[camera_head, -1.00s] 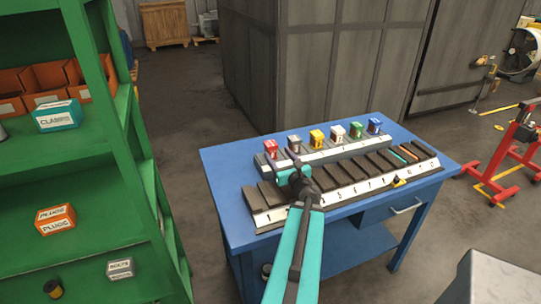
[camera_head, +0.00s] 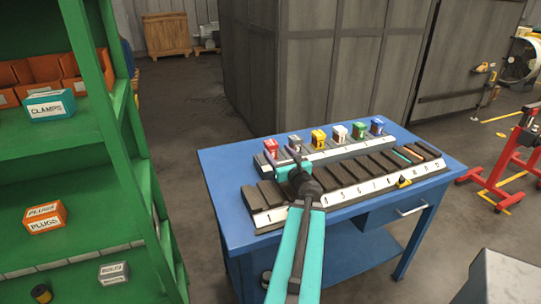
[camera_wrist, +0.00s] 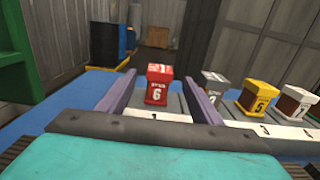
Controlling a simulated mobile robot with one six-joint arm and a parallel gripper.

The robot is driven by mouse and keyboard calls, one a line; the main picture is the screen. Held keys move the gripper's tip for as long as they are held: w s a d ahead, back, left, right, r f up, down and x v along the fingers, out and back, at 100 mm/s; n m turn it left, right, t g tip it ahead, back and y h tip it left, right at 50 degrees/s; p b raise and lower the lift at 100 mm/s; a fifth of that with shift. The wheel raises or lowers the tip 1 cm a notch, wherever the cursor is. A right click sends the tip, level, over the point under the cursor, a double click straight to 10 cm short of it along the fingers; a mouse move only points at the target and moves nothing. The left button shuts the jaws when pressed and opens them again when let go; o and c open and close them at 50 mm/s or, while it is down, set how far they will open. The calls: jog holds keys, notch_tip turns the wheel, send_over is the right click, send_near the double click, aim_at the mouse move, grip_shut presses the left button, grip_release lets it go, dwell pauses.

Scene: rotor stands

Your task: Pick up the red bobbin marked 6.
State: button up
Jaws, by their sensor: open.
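The red bobbin marked 6 (camera_wrist: 156,86) stands upright at the left end of the grey rack, near the middle of the wrist view. It also shows in the head view (camera_head: 271,146), at the left end of the bobbin row. My gripper (camera_wrist: 157,76) is open, with one finger to the left and one to the right of the red bobbin in the picture. I cannot tell whether the fingertips reach around it or stop short of it. In the head view, my gripper (camera_head: 291,158) is over the left part of the table, near the rack.
A grey bobbin (camera_wrist: 214,83) stands just right of the right finger, then a yellow bobbin marked 5 (camera_wrist: 257,97). White (camera_head: 339,132), green (camera_head: 358,130) and blue (camera_head: 377,124) bobbins follow. A dark slotted rack (camera_head: 350,180) lies in front on the blue table (camera_head: 222,213).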

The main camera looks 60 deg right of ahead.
aim_at(274, 146)
jog(key=b, duration=0.3)
jog(key=shift+w+d+b, duration=0.15)
jog(key=shift+b, duration=0.25)
jog(key=shift+w+d+r, duration=0.15)
jog(key=shift+w+d, duration=0.05)
jog(key=shift+w, duration=0.05)
jog(key=shift+p+x, duration=0.65)
jog(key=shift+x, duration=1.9)
jog(key=shift+w, duration=0.1)
jog(key=shift+p+x, duration=0.9)
jog(key=shift+x, duration=1.65)
jog(key=c, duration=1.3)
jog(key=shift+c, duration=0.2)
notch_tip(274, 146, up, 10)
